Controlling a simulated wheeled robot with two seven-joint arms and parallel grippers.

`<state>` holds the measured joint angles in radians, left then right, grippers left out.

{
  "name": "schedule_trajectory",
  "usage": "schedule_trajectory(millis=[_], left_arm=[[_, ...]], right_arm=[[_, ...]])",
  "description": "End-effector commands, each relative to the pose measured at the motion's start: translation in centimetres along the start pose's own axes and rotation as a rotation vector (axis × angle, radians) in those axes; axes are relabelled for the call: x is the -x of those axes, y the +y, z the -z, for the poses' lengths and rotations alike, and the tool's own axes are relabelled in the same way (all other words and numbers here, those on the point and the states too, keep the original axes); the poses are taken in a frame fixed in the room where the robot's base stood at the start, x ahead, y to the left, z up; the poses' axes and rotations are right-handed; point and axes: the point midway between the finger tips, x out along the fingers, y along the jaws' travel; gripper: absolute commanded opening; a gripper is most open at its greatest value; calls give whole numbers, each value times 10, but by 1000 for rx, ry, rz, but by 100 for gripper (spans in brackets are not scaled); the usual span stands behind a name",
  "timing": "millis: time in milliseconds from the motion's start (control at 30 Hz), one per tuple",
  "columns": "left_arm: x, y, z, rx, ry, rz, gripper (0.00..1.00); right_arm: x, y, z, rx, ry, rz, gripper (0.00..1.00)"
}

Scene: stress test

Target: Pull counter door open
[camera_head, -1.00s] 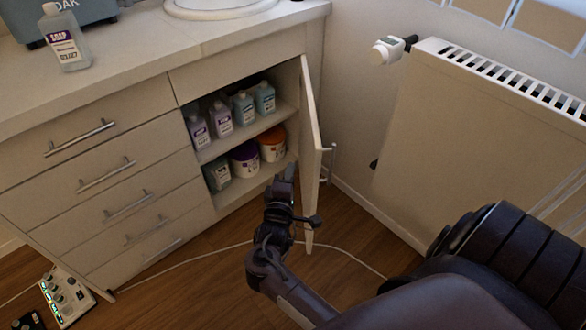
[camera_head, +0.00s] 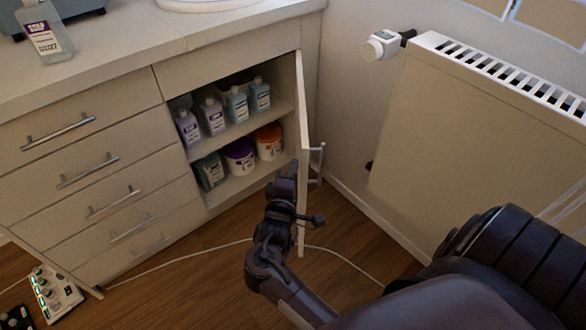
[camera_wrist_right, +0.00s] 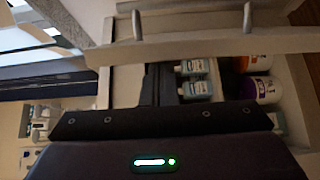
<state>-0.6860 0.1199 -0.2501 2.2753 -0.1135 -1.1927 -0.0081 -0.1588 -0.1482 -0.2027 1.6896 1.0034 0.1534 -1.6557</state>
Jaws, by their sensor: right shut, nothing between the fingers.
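The counter door (camera_head: 304,125) stands swung out from the cabinet, seen nearly edge-on in the head view. Its metal handle (camera_head: 318,162) is on the outer face, to the right. My right gripper (camera_head: 287,172) is shut and empty, on the inner side of the door, in front of the open compartment. Whether it touches the door cannot be told. In the right wrist view, the door (camera_wrist_right: 215,47) crosses the upper part, and the gripper's dark fingers (camera_wrist_right: 163,80) show below it. My left gripper is not in view.
Bottles (camera_head: 238,104) and tubs (camera_head: 269,143) stand on the cabinet shelves. Drawers (camera_head: 92,170) fill the counter's left side. A radiator (camera_head: 460,150) stands at the right. A white cable (camera_head: 190,262) crosses the wood floor.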

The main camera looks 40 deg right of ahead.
Motion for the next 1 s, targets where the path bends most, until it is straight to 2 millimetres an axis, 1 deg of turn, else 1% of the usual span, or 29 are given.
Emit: schedule_trajectory(millis=[67, 167, 200, 267, 333, 400, 500, 600, 700, 1000], left_arm=[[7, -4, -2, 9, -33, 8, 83], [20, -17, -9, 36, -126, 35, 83], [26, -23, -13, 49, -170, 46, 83], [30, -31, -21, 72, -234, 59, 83], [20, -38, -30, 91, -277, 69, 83], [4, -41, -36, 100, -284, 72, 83], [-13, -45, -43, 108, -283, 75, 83], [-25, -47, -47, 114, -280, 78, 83], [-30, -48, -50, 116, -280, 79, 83], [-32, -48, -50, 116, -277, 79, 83]], right_arm=[[-3, 2, -11, 9, 10, -2, 0], [-8, 5, -33, 14, 50, -6, 0], [-11, 7, -44, 15, 70, -7, 0], [-15, 8, -61, 17, 103, -5, 0], [-20, 7, -80, 13, 122, -1, 0], [-25, 4, -92, 8, 126, 0, 0], [-31, 2, -108, 7, 125, 0, 0], [-35, 2, -118, 4, 126, 0, 0], [-37, 1, -122, 2, 126, 0, 0], [-37, 0, -122, 1, 125, 0, 0]])
